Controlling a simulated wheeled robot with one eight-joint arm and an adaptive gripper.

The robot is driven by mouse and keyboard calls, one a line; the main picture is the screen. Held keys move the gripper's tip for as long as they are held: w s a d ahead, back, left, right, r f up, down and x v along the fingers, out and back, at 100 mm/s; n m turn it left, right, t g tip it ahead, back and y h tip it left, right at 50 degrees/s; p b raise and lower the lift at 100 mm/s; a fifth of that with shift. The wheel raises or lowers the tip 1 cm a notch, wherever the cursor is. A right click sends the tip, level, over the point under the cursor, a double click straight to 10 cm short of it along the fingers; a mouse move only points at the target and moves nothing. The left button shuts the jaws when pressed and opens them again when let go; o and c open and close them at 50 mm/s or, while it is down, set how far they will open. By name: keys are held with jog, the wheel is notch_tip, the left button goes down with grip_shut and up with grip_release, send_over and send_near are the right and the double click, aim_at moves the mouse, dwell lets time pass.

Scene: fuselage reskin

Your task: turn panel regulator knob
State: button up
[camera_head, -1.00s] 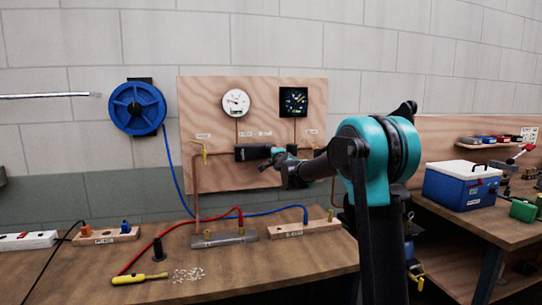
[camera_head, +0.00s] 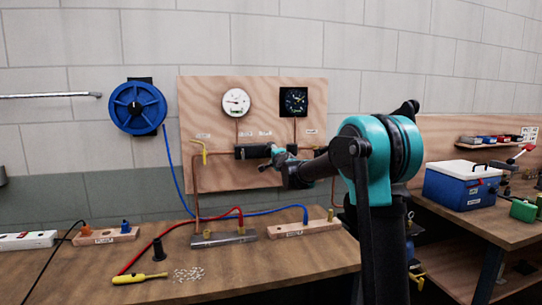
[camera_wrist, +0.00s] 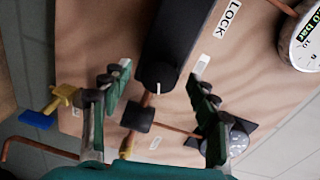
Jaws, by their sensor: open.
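The black regulator (camera_head: 250,152) is mounted on the plywood panel (camera_head: 225,178), below the two gauges. In the wrist view its rounded black knob end (camera_wrist: 157,74) carries a short white mark and points toward me. My gripper (camera_wrist: 160,68) is open, with one finger on each side of the knob end. I cannot tell whether either finger touches it. In the head view my gripper (camera_head: 272,158) is at the regulator's right end and partly hides it. A LOCK label (camera_wrist: 228,18) is beside the regulator in the wrist view.
A white gauge (camera_head: 236,102) and black gauge (camera_head: 293,101) sit above the regulator. A yellow-handled valve (camera_head: 204,150) is at left, with copper pipes (camera_head: 196,185) nearby. The workbench (camera_head: 215,285) holds hoses, blocks and a yellow tool (camera_head: 138,278). A blue hose reel (camera_head: 136,107) hangs left.

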jog(key=v, duration=1.1)
jog(key=shift+s, duration=0.3)
jog(key=shift+d, duration=0.1)
jog(key=s+d+f+n+g+h, duration=0.1)
jog(key=s+d+f+n+g, duration=0.3)
jog(key=s+f, duration=0.8)
jog(key=s+d+f+n+g+h, duration=0.2)
jog(key=s+d+f+n+g, duration=0.2)
jog(key=s+d+f, duration=0.4)
jog(key=s+d+f+n+g+h, duration=0.1)
jog(key=s+d+f+n+g, duration=0.3)
jog(key=s+f, duration=1.2)
jog(key=s+d+n, duration=0.1)
jog(key=s+d, duration=0.1)
jog(key=s, duration=0.5)
jog(key=shift+s+f+g+h, duration=0.3)
jog(key=shift+f+h, duration=0.05)
jog(key=shift+h, duration=0.05)
dwell(0.6)
